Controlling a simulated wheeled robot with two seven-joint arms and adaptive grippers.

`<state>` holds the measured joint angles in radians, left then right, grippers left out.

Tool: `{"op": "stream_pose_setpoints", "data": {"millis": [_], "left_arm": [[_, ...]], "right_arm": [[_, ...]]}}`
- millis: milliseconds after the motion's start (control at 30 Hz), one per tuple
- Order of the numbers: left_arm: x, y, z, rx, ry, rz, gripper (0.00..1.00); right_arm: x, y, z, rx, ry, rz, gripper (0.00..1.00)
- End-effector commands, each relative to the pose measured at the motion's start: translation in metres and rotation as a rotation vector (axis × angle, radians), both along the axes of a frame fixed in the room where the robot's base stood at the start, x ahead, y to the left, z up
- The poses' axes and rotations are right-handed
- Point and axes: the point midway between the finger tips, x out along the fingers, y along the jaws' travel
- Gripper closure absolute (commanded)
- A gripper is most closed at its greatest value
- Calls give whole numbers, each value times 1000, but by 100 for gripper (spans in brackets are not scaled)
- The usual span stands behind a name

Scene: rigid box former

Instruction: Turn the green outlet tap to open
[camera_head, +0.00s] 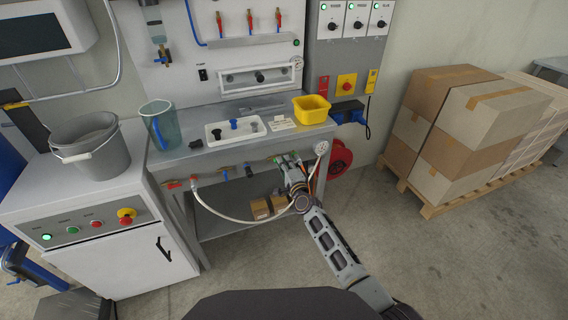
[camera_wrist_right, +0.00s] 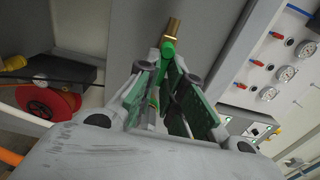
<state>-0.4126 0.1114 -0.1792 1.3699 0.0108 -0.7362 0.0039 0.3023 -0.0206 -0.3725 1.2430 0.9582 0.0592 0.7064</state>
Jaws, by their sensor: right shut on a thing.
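The green outlet tap (camera_wrist_right: 168,52) shows in the right wrist view, with a brass end pointing up and its green part between my fingers. My right gripper (camera_wrist_right: 170,95) is shut on it, and the finger pads hide much of the handle. In the head view my right gripper (camera_head: 286,160) is at the front edge of the workbench, at the pipe run with the taps. There the tap is mostly hidden by the gripper, so its exact angle cannot be told. My left gripper is not in view.
A hose (camera_head: 232,216) hangs below the pipe run, left of my right arm. On the bench stand a yellow bin (camera_head: 311,110), a white tray (camera_head: 236,140) and a clear jug (camera_head: 171,135). A red reel (camera_head: 341,158) is right of the bench. Stacked boxes (camera_head: 447,145) stand farther right.

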Motion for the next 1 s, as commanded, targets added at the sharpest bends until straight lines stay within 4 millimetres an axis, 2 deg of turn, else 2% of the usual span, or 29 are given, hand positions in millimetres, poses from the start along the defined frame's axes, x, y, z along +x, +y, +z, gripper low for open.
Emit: {"op": "stream_pose_setpoints", "data": {"millis": [467, 500, 633, 1000], "left_arm": [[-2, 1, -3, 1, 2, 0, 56], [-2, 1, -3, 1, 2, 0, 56], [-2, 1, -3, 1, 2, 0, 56], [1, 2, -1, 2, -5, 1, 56]], "right_arm": [[-1, 1, -2, -21, -3, 2, 100], [-1, 1, -2, -21, -3, 2, 86], [-1, 1, -2, -20, -3, 2, 70], [-1, 0, 0, -17, -5, 1, 69]]}}
